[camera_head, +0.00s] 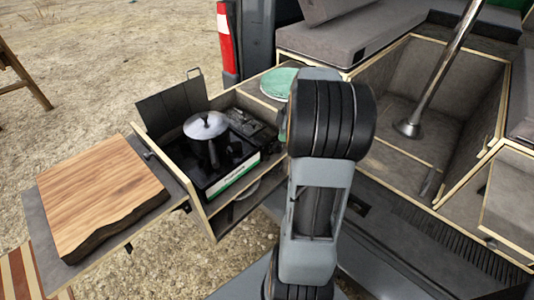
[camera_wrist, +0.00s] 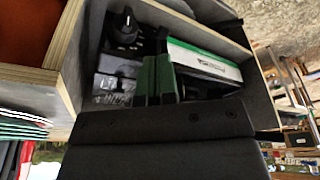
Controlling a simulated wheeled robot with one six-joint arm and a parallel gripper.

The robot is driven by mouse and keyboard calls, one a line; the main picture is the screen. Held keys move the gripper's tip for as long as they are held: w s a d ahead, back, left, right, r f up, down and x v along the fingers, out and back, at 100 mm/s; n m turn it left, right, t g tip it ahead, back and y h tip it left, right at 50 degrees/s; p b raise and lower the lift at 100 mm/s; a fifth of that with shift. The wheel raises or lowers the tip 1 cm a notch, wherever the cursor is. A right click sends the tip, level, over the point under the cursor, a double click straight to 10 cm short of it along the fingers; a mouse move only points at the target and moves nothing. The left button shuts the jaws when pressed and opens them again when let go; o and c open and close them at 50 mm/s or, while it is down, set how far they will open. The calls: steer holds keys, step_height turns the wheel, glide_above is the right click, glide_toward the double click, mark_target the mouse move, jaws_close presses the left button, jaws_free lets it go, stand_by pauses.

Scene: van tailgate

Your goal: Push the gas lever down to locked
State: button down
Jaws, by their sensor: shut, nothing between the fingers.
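The camping stove is black with a white and green front strip (camera_head: 236,178) and sits in the pulled-out drawer in the head view. A pot with a shiny lid (camera_head: 206,125) stands on it. In the wrist view I see its black knob (camera_wrist: 125,22) and the front strip (camera_wrist: 205,60). I cannot clearly make out the gas lever or its position. My gripper (camera_wrist: 157,78) is shut and empty, its narrow fingers close in front of the stove's control end; contact cannot be told.
A wooden board (camera_head: 100,195) lies on the side shelf at the left. The drawer's plywood wall (camera_wrist: 28,78) stands close at the left in the wrist view. A green round item (camera_head: 278,83) lies behind the stove. A metal post (camera_head: 440,75) rises in the van at right.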

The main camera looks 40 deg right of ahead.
steer(key=v, duration=0.6)
steer(key=shift+r, duration=0.35)
steer(key=shift+s+d, duration=0.1)
steer(key=s+a+m+t+h+p, duration=0.1)
steer(key=s+a+m, duration=0.3)
steer(key=a, duration=0.9)
steer(key=s+a+m+h+p, duration=0.1)
steer(key=s+a+m, duration=0.3)
steer(key=a, duration=0.8)
steer(key=shift+a+r+m+t+p, duration=0.2)
steer(key=shift+a+m+t+p, duration=0.2)
steer(key=shift+m+p, duration=0.35)
